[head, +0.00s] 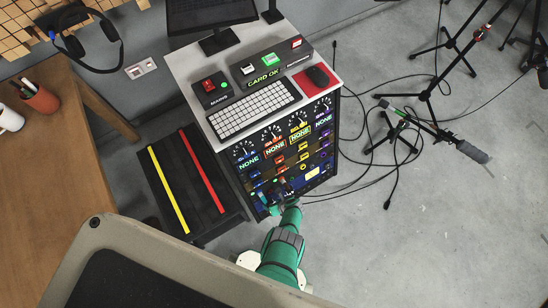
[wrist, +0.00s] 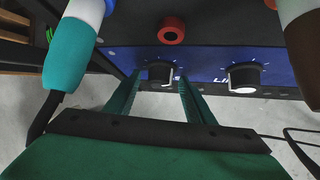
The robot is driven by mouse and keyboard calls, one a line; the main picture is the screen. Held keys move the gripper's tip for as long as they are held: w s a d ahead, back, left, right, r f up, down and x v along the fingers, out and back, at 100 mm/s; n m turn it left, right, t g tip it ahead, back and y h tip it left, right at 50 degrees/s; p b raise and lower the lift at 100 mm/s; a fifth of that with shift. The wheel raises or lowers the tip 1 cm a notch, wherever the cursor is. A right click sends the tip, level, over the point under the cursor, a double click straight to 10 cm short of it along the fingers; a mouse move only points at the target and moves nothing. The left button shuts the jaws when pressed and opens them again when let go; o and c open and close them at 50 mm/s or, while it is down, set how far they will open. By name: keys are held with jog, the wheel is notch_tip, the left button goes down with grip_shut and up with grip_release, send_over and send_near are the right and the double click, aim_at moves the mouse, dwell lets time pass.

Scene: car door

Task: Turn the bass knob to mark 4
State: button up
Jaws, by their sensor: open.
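In the wrist view a blue panel (wrist: 215,66) carries two black knobs with white pointers and tick marks around them. The left knob (wrist: 160,70) lies between my two green fingertips. The right knob (wrist: 243,77) stands clear of the fingers, with partly hidden white lettering to its left. I cannot read which one is bass. My gripper (wrist: 159,78) is open, one finger on each side of the left knob; I cannot tell whether they touch it. In the head view my gripper (head: 284,196) is at the low front of the equipment rack (head: 233,171), mostly hiding the knobs.
A teal and white plug (wrist: 72,48) hangs close at the left, and a brown plug (wrist: 303,50) at the right. A red ring socket (wrist: 171,30) is above the knobs. A keyboard (head: 254,108) lies on the rack top. Cables and microphone stands (head: 425,95) occupy the floor at right.

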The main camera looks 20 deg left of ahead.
jog(key=shift+d+r, duration=0.1)
jog(key=shift+r, duration=0.05)
jog(key=v, duration=1)
jog(key=shift+r, duration=0.2)
jog(key=shift+d+f, duration=0.1)
jog(key=shift+d, duration=0.05)
dwell(0.3)
